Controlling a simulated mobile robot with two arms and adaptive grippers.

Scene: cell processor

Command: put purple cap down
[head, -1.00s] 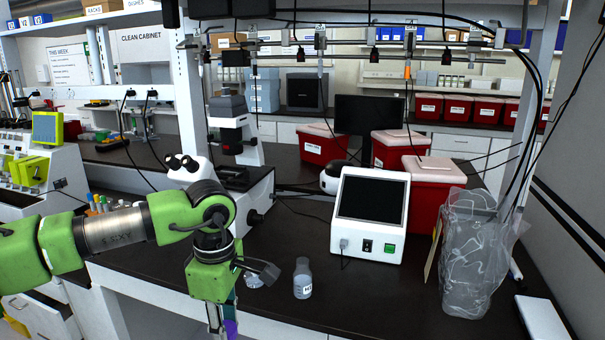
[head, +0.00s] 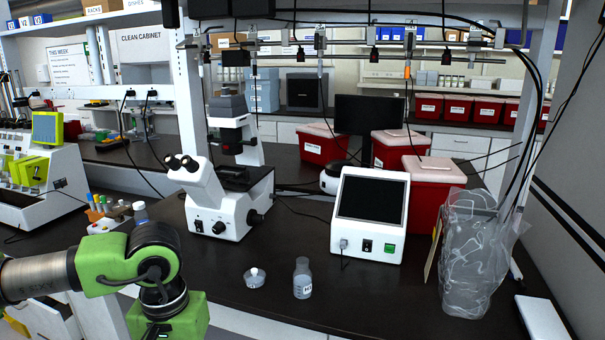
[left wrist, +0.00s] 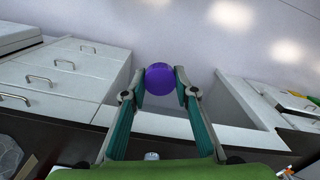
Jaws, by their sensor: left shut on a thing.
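The purple cap (left wrist: 160,86) shows in the left wrist view between the fingertips of my left gripper (left wrist: 160,78). The gripper is shut on it and holds it up, with the floor and white drawers behind it. In the head view the green end of my left arm is at the lower left, and its fingers and the cap are below the picture edge. My right gripper is in neither current view.
A clear bottle (head: 302,279) and a small clear container (head: 254,278) stand on the dark bench (head: 335,310). A microscope (head: 222,205), a white device with a screen (head: 370,215) and a bagged bin (head: 465,255) stand around them. Bench front is fairly clear.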

